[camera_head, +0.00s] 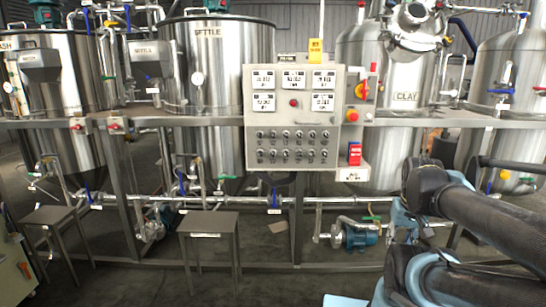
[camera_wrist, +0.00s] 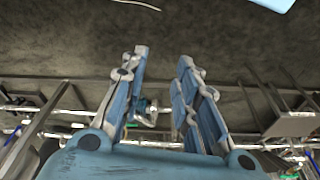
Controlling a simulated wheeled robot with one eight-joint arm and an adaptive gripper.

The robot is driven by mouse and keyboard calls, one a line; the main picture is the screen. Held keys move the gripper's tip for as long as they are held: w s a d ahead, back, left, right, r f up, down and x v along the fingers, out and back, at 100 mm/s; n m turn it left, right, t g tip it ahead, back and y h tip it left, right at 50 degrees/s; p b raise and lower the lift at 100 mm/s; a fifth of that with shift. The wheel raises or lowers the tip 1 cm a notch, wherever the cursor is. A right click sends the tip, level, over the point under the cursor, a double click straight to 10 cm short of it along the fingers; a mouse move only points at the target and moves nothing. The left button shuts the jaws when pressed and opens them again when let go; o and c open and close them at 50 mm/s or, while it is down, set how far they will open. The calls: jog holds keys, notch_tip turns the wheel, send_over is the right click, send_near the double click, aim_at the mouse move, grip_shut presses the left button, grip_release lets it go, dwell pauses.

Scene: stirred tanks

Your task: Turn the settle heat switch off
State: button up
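The control panel (camera_head: 293,118) is a light grey box on the frame in the middle of the head view. It carries several meters on top and two rows of small dark knob switches (camera_head: 293,145) below. Their labels are too small to read, so I cannot tell which is the settle heat switch. The steel tank labelled SETTLE (camera_head: 215,65) stands behind and left of the panel. My gripper (camera_wrist: 160,60) shows in the wrist view with its blue fingers apart and nothing between them. It points at the dark floor, away from the panel.
Grey stools (camera_head: 208,222) stand in front of the frame. A CLAY tank (camera_head: 405,97) is at right. Open floor lies before the frame; pipes and a pump (camera_head: 360,234) run low.

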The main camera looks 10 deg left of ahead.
aim_at(272, 153)
jog(key=w+a+r+m+t+y, duration=0.1)
jog(key=w+a+r+t+y, duration=0.25)
jog(key=w+a, duration=0.4)
jog(key=w+a+r+t+y, duration=0.2)
jog(key=w+a+r, duration=0.3)
jog(key=a, duration=0.4)
jog(key=w+a+r+m+t+y, duration=0.2)
jog(key=a+r+m+t, duration=0.1)
jog(key=a+r+m, duration=0.4)
jog(key=w+a+r+m+t+y, duration=0.1)
jog(key=w+a+r+m+t, duration=0.15)
jog(key=a+m, duration=0.45)
jog(key=w+a+r+m+t+y, duration=0.2)
jog(key=a+r+m+t, duration=0.25)
jog(key=a, duration=0.55)
jog(key=s+a+f+m+h, duration=0.2)
jog(key=s+f+m+h, duration=0.2)
jog(key=f+m+h, duration=0.45)
jog(key=w+a, duration=0.1)
jog(key=w, duration=0.4)
jog(key=w+a+m+y, duration=0.1)
jog(key=w, duration=0.4)
jog(key=w+a+f+y, duration=0.1)
jog(key=w, duration=0.5)
jog(key=shift+a+m, duration=0.2)
jog(key=shift+m, duration=0.1)
jog(key=shift+c, duration=0.5)
grip_shut()
